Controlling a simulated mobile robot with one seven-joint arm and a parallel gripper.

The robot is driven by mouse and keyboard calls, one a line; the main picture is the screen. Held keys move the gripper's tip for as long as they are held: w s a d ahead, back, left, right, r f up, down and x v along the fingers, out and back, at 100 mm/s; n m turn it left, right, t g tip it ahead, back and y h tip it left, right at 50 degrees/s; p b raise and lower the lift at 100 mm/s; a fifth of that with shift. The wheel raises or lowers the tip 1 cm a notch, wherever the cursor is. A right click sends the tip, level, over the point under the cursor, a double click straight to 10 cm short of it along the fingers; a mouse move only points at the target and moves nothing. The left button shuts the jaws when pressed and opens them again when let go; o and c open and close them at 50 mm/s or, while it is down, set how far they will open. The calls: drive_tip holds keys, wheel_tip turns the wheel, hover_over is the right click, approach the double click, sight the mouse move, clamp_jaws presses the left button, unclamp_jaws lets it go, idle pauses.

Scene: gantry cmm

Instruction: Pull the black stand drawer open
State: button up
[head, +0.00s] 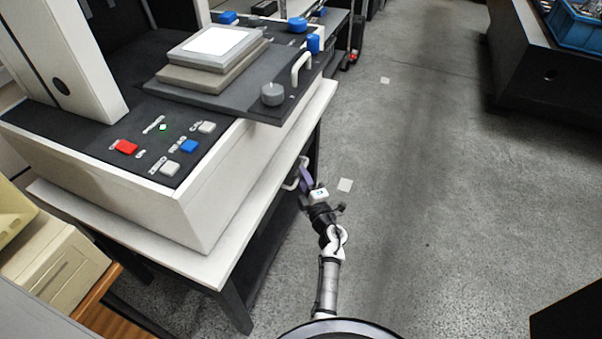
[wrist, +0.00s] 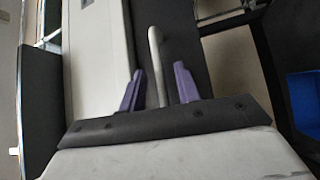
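The black stand drawer is under the white top of the stand; its dark front (wrist: 183,35) shows in the wrist view. Its pale bar handle (wrist: 155,48) stands out from that front and also shows in the head view (head: 290,185). My gripper (wrist: 159,88) is open, with one purple finger on each side of the handle. Gaps show between the bar and both fingers. In the head view my gripper (head: 305,178) is at the stand's right side, partly hiding the handle. Most of the drawer front is hidden there by the stand's top.
A measuring machine with a control panel (head: 170,145) stands on the white stand top (head: 185,262). A grey plate with a knob (head: 272,94) overhangs above the handle side. A blue bin (head: 578,30) sits far right.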

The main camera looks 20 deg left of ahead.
drive_tip(key=shift+x, duration=1.15)
clamp_jaws()
drive_tip(key=shift+d, duration=0.1)
